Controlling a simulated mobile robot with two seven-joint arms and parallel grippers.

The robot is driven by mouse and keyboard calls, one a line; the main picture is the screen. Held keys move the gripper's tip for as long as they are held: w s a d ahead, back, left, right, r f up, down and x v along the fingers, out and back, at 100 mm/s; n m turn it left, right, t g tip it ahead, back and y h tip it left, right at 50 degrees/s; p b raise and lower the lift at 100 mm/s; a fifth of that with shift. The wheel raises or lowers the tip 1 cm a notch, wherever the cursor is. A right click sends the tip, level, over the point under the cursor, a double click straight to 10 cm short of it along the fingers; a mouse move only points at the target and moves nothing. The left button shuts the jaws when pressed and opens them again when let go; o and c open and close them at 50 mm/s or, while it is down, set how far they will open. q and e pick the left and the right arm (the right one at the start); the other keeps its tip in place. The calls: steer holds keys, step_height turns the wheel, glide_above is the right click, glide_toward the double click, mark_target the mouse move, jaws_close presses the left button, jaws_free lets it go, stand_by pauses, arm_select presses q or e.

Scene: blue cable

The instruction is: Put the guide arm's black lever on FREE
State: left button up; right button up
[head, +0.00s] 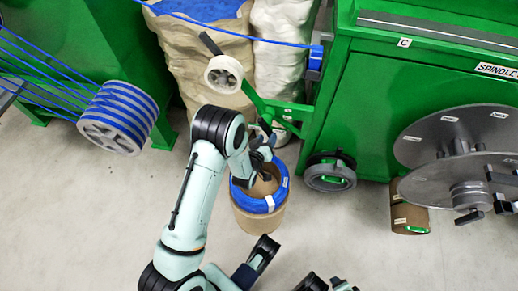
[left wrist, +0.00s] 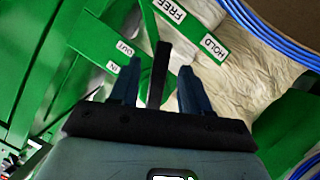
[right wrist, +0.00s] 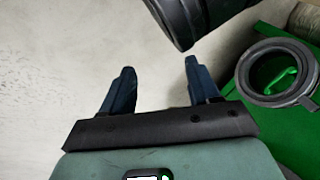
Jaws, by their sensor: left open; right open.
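The black lever (left wrist: 158,75) stands between the two fingers of my left gripper (left wrist: 155,82) in the left wrist view. The fingers are open, with a gap on either side of the lever. Beyond it a green plate carries a FREE label (left wrist: 172,9) and a HOLD label (left wrist: 213,46). The lever's tip appears below and left of both labels; which one it is set to I cannot tell. In the head view the green guide arm (head: 256,102) has a pale roller (head: 224,75), and my left gripper (head: 264,150) is just below it. My right gripper (right wrist: 160,80) is open and empty.
A blue cable coil (head: 258,203) on a brown drum is below my left gripper. The green machine (head: 365,110) fills the right, with large grey discs (head: 455,140). A striped blue reel (head: 118,117) is at left. Large pale sacks (head: 190,55) stand behind.

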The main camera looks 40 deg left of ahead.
arm_select(q)
steer(key=p+v, duration=0.1)
steer(key=v, duration=0.8)
arm_select(e)
steer(key=shift+s+a+r, duration=0.25)
steer(key=shift+a+r, duration=0.05)
steer(key=shift+r, duration=0.3)
steer(key=shift+s+a+r, duration=0.25)
steer(key=shift+a+r, duration=0.05)
steer(key=shift+r, duration=0.25)
